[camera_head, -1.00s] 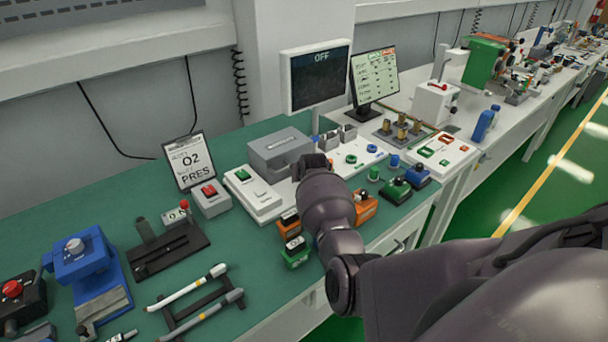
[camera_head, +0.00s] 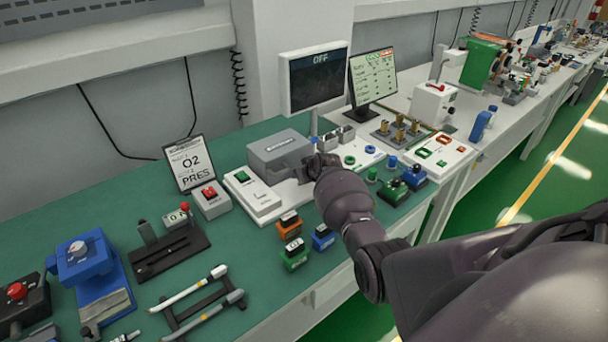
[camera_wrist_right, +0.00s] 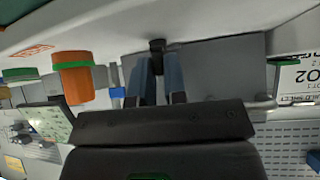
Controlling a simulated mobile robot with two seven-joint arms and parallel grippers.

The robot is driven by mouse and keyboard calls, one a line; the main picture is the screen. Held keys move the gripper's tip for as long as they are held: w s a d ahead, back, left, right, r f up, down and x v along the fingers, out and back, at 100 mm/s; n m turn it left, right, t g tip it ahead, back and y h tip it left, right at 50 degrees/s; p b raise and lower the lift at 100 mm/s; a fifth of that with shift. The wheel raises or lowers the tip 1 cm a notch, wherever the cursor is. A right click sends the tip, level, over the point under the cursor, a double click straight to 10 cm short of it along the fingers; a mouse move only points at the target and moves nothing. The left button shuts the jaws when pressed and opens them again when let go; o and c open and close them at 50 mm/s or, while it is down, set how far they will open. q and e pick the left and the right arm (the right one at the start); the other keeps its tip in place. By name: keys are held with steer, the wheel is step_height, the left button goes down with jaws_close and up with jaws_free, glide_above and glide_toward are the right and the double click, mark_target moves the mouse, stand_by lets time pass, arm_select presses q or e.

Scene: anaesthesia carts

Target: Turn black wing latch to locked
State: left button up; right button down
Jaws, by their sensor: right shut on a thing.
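The black wing latch (camera_wrist_right: 157,46) shows at the tips of my right gripper in the right wrist view, in front of the grey box (camera_wrist_right: 215,62). My right gripper (camera_wrist_right: 159,72) has its two fingers close around the latch, which partly hides between them. In the head view my right gripper (camera_head: 312,168) is at the front right of the grey box (camera_head: 279,150), and the gripper and arm hide the latch there. The latch's exact angle is hard to tell. My left gripper is not in view.
An OFF display (camera_head: 317,78) stands behind the grey box. A white switch box (camera_head: 252,192) and a red-button box (camera_head: 210,198) stand to its left. Orange (camera_head: 290,228), green (camera_head: 295,258) and blue (camera_head: 322,240) blocks lie in front, near the table edge.

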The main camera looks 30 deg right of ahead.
steer(key=shift+d+r+n+y+b, duration=0.15)
steer(key=shift+n+y+b, duration=0.45)
steer(key=shift+n+y, duration=0.3)
steer(key=c, duration=1.2)
jaws_free()
steer(key=shift+p+v, duration=0.65)
steer(key=shift+v, duration=4.7)
